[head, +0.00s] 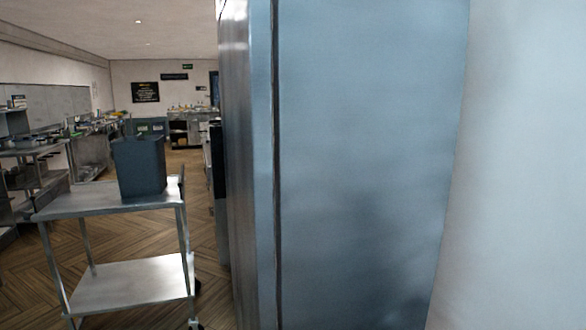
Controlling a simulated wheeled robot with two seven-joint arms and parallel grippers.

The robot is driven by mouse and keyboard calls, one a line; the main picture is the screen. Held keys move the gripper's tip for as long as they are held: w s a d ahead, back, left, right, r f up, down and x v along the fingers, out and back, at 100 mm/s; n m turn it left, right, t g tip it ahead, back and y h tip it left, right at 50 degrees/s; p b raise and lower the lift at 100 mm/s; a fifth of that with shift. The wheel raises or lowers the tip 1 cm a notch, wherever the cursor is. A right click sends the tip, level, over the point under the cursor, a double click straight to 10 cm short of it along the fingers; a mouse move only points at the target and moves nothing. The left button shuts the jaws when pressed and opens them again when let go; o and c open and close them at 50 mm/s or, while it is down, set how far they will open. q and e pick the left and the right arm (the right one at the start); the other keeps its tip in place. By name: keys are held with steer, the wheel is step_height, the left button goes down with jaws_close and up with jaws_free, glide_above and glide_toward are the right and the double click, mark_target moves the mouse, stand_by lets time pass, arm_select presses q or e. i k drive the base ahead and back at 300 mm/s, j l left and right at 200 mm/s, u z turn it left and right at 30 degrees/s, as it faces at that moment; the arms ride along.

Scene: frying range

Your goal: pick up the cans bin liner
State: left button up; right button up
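A dark grey bin-like container (140,168) stands upright on the top shelf of a metal trolley (85,203) at the left. It has the shape of a bin or bin liner, but I cannot read any label on it, so I cannot tell whether it is the cans bin liner. Further off, bins with green labels (143,129) stand near the back wall, small and partly hidden. Neither of my grippers shows in the head view.
A tall steel cabinet (360,150) fills the middle and right close by. A pale surface (525,170) covers the far right. Steel worktables (38,153) line the left wall. Wooden floor (200,235) shows between trolley and cabinet. The trolley's lower shelf (130,285) is empty.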

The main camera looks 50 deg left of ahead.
mark_target(140, 160)
steer(key=j, duration=0.25)
steer(key=i+j, duration=0.1)
steer(key=j, duration=0.15)
steer(key=j+u, duration=0.15)
steer(key=j, duration=0.35)
steer(key=j+u, duration=0.15)
steer(key=j, duration=0.4)
steer(key=j+u, duration=0.15)
steer(key=j, duration=0.4)
steer(key=j+u, duration=0.2)
steer(key=j, duration=0.3)
steer(key=i+j+u, duration=0.15)
steer(key=j, duration=0.35)
steer(key=j+u, duration=0.15)
steer(key=j, duration=0.35)
steer(key=i+j+u, duration=0.15)
steer(key=j, duration=0.35)
